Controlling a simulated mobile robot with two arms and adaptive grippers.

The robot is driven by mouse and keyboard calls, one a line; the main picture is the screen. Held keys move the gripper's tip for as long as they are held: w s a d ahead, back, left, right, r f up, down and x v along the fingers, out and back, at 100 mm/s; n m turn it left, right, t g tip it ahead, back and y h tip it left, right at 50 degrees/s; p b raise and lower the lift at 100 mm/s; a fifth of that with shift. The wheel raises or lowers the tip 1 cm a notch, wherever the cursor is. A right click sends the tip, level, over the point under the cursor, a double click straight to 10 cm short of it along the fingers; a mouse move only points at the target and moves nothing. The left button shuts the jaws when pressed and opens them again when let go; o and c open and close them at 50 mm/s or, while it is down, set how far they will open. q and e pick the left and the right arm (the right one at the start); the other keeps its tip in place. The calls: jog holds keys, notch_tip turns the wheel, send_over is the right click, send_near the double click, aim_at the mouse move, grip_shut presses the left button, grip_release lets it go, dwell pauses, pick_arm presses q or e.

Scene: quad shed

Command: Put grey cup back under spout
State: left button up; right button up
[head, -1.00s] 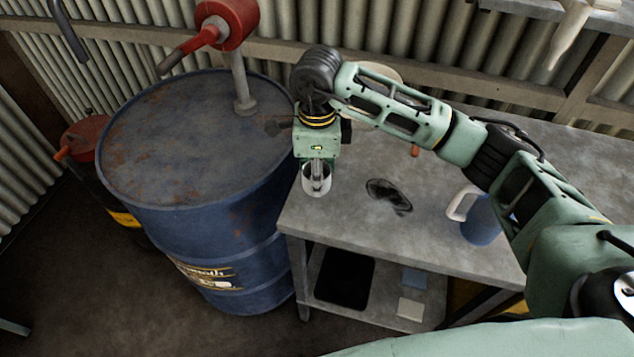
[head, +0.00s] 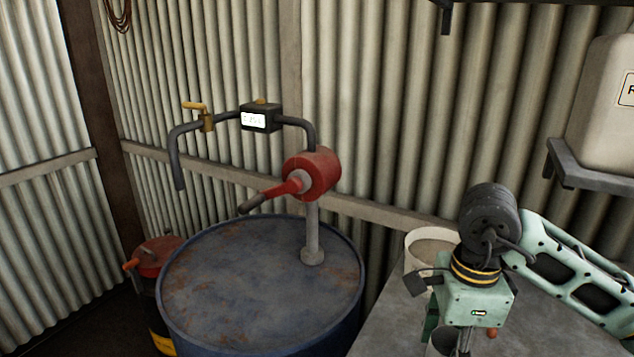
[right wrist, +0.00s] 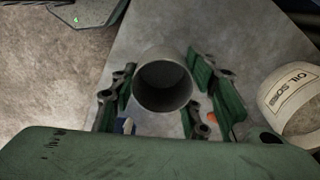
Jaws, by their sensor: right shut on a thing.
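The grey cup (right wrist: 163,85) is held between the green-padded fingers of my right gripper (right wrist: 165,92), its round opening facing the wrist camera. In the head view the right gripper (head: 462,343) hangs down at the lower right, and only part of the cup (head: 438,344) shows at the bottom edge. A dark curved pipe (head: 178,160) with a brass valve and a downturned open end stands out before the wall, left of the red pump (head: 312,172). The cup is well to the right of and lower than this pipe end.
A blue drum (head: 260,290) stands left of the grey workbench (head: 390,325). A pale oil sorb tub (head: 428,242) is behind my right gripper. A white container (head: 610,105) sits on a wall bracket at right. A red-topped can (head: 155,255) stands left of the drum.

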jog(key=shift+s+a+f+n, duration=0.15)
jog(key=shift+f+n, duration=0.05)
jog(key=shift+n, duration=0.3)
jog(key=shift+s+a+f+n, duration=0.1)
jog(key=shift+a+f+n, duration=0.05)
jog(key=shift+n, duration=0.35)
jog(key=s+a+f+n, duration=0.1)
jog(key=n, duration=0.4)
jog(key=s+a+f+n, duration=0.1)
jog(key=s+f+n, duration=0.1)
jog(key=n, duration=0.3)
jog(key=s+a+f+n, duration=0.1)
jog(key=f+n, duration=0.1)
jog(key=n, duration=0.3)
jog(key=shift+s+a, duration=0.2)
jog(key=shift+a, duration=0.05)
jog(key=n, duration=0.1)
jog(key=s+f+n, duration=0.1)
jog(key=n, duration=0.1)
jog(key=shift+a, duration=0.35)
